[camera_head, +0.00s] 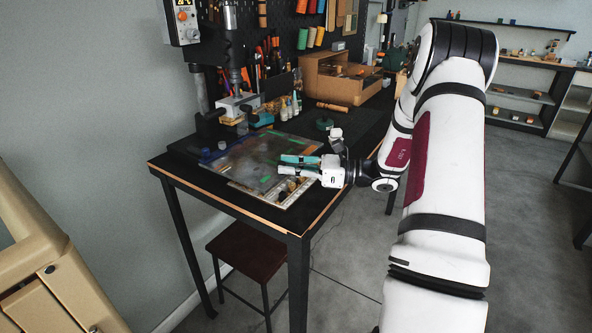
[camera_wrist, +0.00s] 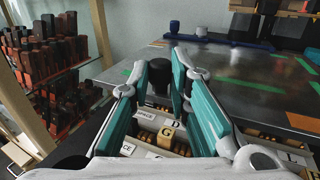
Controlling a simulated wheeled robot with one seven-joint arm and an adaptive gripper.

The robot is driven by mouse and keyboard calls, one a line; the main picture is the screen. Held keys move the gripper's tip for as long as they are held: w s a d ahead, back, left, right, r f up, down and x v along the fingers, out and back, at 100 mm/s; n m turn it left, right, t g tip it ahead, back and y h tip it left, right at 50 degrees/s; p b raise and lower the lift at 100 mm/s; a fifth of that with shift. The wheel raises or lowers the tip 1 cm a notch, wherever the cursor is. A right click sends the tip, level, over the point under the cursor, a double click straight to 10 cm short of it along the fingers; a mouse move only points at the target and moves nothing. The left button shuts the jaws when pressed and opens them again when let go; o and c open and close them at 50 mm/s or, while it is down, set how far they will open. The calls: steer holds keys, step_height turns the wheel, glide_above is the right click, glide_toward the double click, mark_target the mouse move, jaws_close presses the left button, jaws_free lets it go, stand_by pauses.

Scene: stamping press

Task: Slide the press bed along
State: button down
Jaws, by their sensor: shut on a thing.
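The press bed (camera_head: 250,158) is a flat, worn metal plate with green and orange marks, lying on the black table below the press (camera_head: 230,85). Its grey surface also fills the upper right of the wrist view (camera_wrist: 240,82). My gripper (camera_head: 284,165) reaches in from the right over the plate's near right edge. In the wrist view its teal and white fingers (camera_wrist: 163,78) are closed on a dark round knob (camera_wrist: 158,71) at the plate's near edge. The knob is partly hidden by the fingers, and in the head view my gripper hides it.
A tray of lettered type (camera_wrist: 165,135) lies under my fingers. Small bottles (camera_head: 290,107), a wooden box (camera_head: 343,80) and a green round item (camera_head: 324,124) stand behind on the table (camera_head: 190,172). A stool (camera_head: 243,248) stands below. Racks (camera_wrist: 50,70) show at left in the wrist view.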

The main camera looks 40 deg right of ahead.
mark_target(253, 161)
steer(key=shift+w+a+f+b, duration=0.1)
steer(key=shift+w+a+b, duration=0.6)
steer(key=shift+w, duration=1.3)
steer(key=shift+w+a+r+b, duration=0.1)
steer(key=shift+w+a+b, duration=0.3)
steer(key=shift+w+a, duration=1.15)
steer(key=shift+w+a+f+b, duration=0.1)
steer(key=shift+w+a+b, duration=0.35)
steer(key=shift+w, duration=2.05)
steer(key=c, duration=1.4)
jaws_free()
steer(key=shift+d, duration=0.15)
steer(key=shift+d, duration=0.25)
steer(key=shift+s+d, duration=0.15)
steer(key=v, duration=1.1)
steer(key=shift+s+d, duration=0.25)
